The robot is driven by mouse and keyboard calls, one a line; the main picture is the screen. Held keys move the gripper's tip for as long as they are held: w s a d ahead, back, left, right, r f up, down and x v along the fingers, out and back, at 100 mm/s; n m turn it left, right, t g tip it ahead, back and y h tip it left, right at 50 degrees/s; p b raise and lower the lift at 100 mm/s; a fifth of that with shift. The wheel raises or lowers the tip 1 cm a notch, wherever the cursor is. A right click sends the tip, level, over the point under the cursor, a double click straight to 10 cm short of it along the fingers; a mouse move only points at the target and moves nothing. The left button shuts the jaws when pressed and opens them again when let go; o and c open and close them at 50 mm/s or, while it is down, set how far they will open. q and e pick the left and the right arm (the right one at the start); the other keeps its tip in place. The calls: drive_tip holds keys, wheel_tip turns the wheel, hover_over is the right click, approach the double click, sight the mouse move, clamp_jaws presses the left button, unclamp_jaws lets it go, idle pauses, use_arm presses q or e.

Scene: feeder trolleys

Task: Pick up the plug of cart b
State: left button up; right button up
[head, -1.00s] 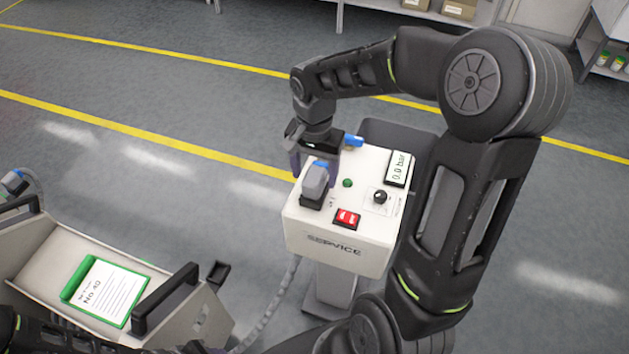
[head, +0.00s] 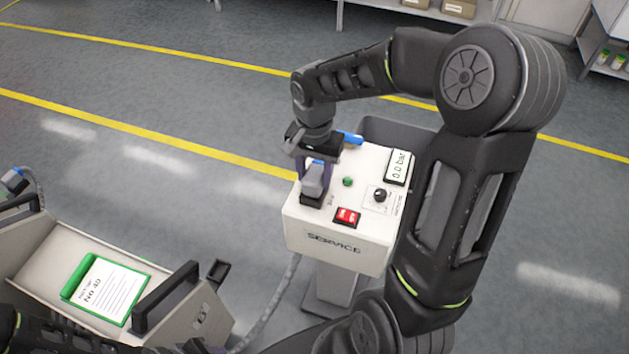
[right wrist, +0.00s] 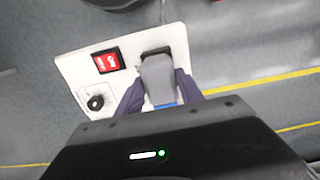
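A grey plug with a blue part (head: 314,180) stands upright in a black socket on top of the white service box (head: 335,256). The right wrist view shows the plug (right wrist: 158,80) from above. My right gripper (head: 314,174) is over it, with one dark finger on each side. In the right wrist view the fingertips (right wrist: 159,86) are very close to the plug's sides; contact is not clear. The gripper looks open around it. No cart letter is readable. My left gripper is out of view.
The box carries a red switch (head: 347,216), a black knob (head: 380,195), a green light (head: 347,182) and a 0.0 bar display (head: 398,166). A trolley (head: 40,245) with a green-edged No. 40 card (head: 103,290) stands at left. Another blue-ended connector (head: 14,180) is at far left.

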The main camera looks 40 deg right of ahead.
sight(315, 173)
clamp_jaws()
idle(0.3)
idle(0.4)
drive_tip(key=shift+w+r, duration=0.1)
drive_tip(key=shift+r, duration=0.5)
wheel_tip(315, 173, up, 9)
drive_tip(key=shift+f+b, duration=0.1)
drive_tip(key=shift+b, duration=0.25)
drive_tip(key=shift+r+p, duration=1.2)
drive_tip(key=shift+r, duration=0.35)
